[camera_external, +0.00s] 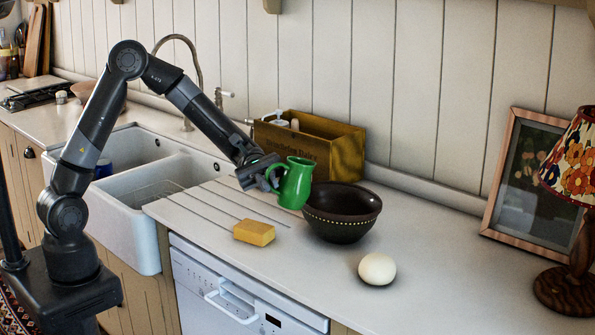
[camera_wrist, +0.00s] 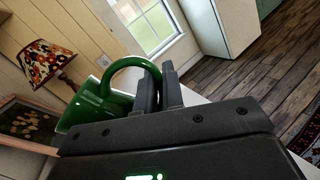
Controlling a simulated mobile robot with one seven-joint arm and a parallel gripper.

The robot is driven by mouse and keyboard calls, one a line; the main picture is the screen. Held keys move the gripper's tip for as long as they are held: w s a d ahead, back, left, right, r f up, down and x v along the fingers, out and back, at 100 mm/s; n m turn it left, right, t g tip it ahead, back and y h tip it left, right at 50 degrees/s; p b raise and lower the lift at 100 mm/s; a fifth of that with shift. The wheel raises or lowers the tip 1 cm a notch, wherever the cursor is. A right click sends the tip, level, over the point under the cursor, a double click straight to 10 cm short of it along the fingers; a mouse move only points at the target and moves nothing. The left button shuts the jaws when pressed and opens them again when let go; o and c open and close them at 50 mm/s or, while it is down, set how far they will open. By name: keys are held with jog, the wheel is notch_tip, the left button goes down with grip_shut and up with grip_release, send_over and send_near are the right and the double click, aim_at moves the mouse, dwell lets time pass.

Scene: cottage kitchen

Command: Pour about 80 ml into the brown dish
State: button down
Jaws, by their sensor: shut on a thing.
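A green jug (camera_external: 296,184) is held up in the air by my gripper (camera_external: 272,180), close to the left rim of the brown dish (camera_external: 342,222). The jug leans slightly. In the wrist view the fingers (camera_wrist: 160,90) are shut on the handle of the jug (camera_wrist: 92,106). The brown dish is a dark round bowl with a dotted band, standing upright on the counter. The inside of the jug and any liquid are hidden, and I see no stream. The dish's visible inside looks dark; its bottom is hidden.
A yellow sponge (camera_external: 254,233) lies left of the dish on the counter (camera_external: 300,280). A white egg-like ball (camera_external: 377,269) sits in front of the dish. A wooden crate (camera_external: 330,150) stands behind. A lamp (camera_external: 572,180) and picture frame (camera_external: 490,222) stand right. The sink (camera_external: 125,220) is left.

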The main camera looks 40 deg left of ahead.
jog(key=shift+s+a+f+m+y, duration=0.15)
jog(key=shift+s+f+m, duration=0.25)
jog(key=shift+f+m, duration=0.4)
jog(key=shift+s+a+f+m+y, duration=0.15)
jog(key=shift+s+f+m, duration=0.35)
jog(key=shift+m, duration=0.4)
jog(key=shift+w, duration=0.1)
